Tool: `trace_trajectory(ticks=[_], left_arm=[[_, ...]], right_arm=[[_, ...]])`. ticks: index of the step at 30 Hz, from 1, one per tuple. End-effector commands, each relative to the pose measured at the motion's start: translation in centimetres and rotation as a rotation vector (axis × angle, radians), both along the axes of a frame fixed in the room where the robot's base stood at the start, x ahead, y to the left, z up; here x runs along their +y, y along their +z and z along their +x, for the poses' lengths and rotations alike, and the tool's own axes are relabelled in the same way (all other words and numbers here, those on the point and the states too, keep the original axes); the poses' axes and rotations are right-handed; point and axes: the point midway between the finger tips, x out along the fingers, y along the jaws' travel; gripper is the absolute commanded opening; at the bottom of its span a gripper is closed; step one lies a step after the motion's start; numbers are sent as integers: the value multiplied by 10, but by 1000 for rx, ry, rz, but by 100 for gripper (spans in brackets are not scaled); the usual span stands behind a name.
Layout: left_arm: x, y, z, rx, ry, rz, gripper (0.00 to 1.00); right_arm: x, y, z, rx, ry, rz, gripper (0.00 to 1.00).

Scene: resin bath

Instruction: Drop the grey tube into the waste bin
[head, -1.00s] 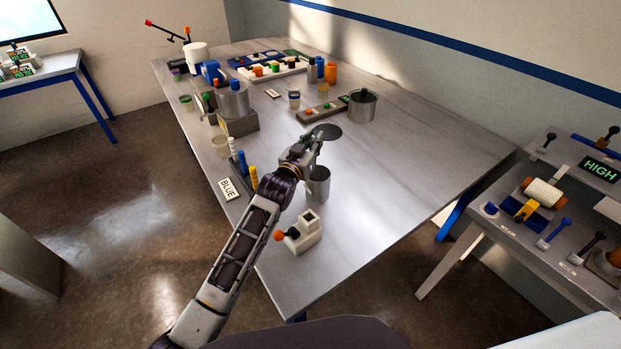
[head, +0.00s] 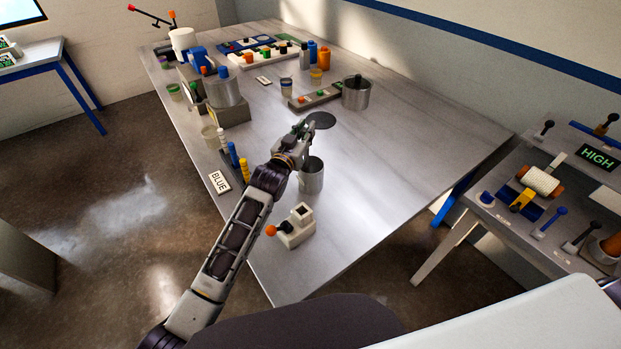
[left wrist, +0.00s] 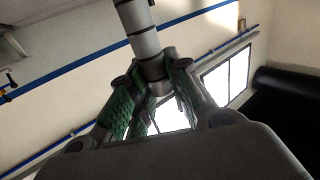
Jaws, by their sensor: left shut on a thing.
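My left gripper (head: 304,129) is above the near part of the table, a little above and behind an open grey metal can (head: 312,178) that may be the waste bin. The can stands upright, its rim partly behind my wrist. In the left wrist view the gripper's green-padded fingers (left wrist: 152,95) are shut on the end of a light grey tube (left wrist: 143,40) with darker bands. The tube points away from the palm, its far end cut off by the picture's edge. In the head view I cannot make the tube out clearly. My right gripper is out of view.
A white box with an orange-knobbed lever (head: 295,228) stands in front of the can. Blue and yellow tubes (head: 240,164) and a BLUE sign (head: 219,182) are at the left edge. The table's right side is clear.

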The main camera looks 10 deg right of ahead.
Motion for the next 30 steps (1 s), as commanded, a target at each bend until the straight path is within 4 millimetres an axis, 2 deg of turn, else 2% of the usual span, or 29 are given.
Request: trace_trajectory(ticks=[8,30], left_arm=[[0,-6,0,0,0,0,0],[0,-45,0,0,0,0,0]], right_arm=[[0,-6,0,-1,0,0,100],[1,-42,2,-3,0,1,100]])
